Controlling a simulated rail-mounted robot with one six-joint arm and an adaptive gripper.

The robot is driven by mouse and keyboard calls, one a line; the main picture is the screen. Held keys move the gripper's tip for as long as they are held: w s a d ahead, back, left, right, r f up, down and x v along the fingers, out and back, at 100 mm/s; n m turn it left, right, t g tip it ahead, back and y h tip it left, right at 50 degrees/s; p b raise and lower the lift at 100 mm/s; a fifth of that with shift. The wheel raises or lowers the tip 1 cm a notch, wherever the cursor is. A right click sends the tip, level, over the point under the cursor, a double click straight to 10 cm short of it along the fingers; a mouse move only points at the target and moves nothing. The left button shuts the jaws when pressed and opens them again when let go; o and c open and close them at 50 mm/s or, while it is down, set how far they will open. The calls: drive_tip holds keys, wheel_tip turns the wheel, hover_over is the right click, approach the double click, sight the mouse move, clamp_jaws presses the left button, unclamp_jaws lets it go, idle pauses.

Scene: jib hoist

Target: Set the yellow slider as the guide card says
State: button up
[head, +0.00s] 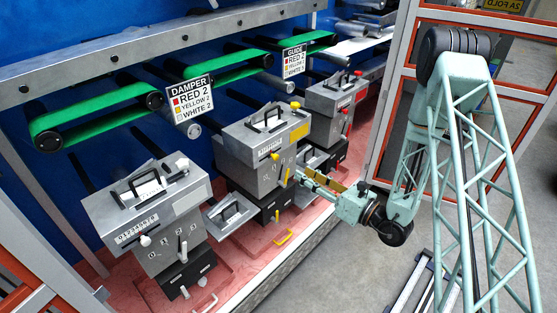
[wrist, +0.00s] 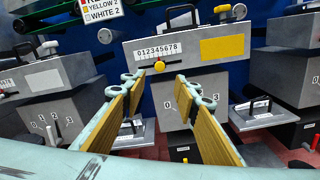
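The yellow-marked grey box (head: 251,142) is the middle one of the row in the head view. Its yellow slider knob (wrist: 159,66) sits below the middle of a 0 to 8 scale (wrist: 158,48) in the wrist view; the exact digit is unclear. The knob also shows in the head view (head: 275,156). The guide card (head: 294,60) hangs right of this box and lists red, yellow and white; its yellow number is too small to read surely. My gripper (wrist: 159,85) is open and empty, its fingers either side of the knob in the picture, apparently short of it.
The damper card (head: 190,98) hangs left of the middle box. A white-knobbed box (head: 150,215) stands left and a red-knobbed box (head: 335,98) right. A numbered lever slot (wrist: 184,112) lies below the scale. Grey floor (head: 330,260) is open in front.

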sight(277, 158)
drive_tip(key=shift+a, duration=0.1)
drive_tip(key=shift+b+x, duration=0.55)
drive_tip(key=shift+x, duration=6.25)
clamp_jaws()
